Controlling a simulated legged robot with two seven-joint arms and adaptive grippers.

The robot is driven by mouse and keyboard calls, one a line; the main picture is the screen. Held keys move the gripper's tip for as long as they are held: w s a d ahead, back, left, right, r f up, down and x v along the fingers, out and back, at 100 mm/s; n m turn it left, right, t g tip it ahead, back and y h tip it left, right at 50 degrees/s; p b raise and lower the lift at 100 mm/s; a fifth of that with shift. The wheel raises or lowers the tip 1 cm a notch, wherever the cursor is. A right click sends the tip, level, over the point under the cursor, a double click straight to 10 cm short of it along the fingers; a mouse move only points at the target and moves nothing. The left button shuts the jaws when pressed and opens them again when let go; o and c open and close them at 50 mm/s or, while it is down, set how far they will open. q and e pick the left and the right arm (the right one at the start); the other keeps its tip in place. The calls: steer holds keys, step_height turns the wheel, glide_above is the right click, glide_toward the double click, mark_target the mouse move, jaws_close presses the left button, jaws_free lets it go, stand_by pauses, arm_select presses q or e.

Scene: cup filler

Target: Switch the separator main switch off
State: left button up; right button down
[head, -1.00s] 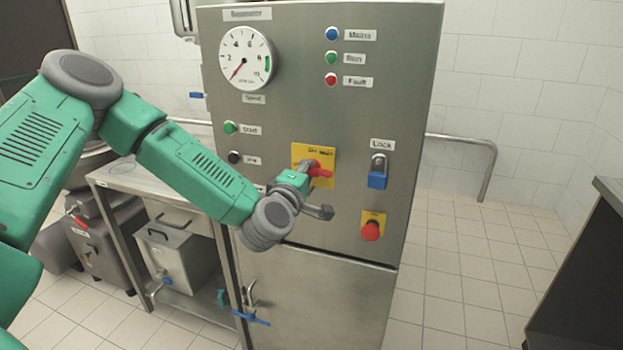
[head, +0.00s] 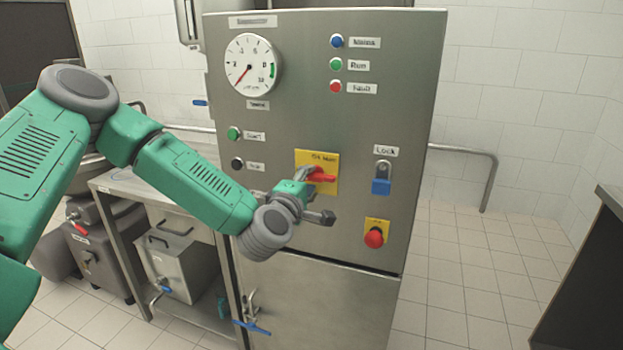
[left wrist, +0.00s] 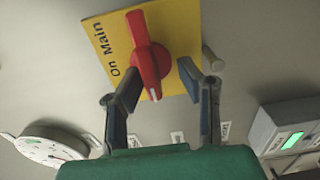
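The separator main switch is a red rotary handle (head: 322,174) on a yellow plate (head: 302,160), on the front of the steel cabinet. In the left wrist view the red handle (left wrist: 148,55) has a white mark at its tip, and the yellow plate (left wrist: 105,32) reads "On Main". My left gripper (head: 313,193) is at the switch, with its fingers (left wrist: 160,80) spread on either side of the handle's tip. The left finger in that view is close to the handle; I cannot tell if it touches. The other finger is apart from it. My right gripper is not in view.
A blue padlock (head: 381,186) and a red emergency button (head: 374,238) are right of the switch. Green (head: 234,133) and black (head: 237,164) push buttons are left of it. A steel table (head: 128,184) stands left of the cabinet. Tiled floor is free at the right.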

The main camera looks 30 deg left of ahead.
arm_select(q)
steer(key=shift+w+a+r, duration=0.1)
steer(key=shift+s+d, duration=0.25)
steer(key=shift+s, duration=0.1)
steer(key=v, duration=1.1)
steer(key=shift+s+a, duration=0.15)
steer(key=shift+a, duration=0.1)
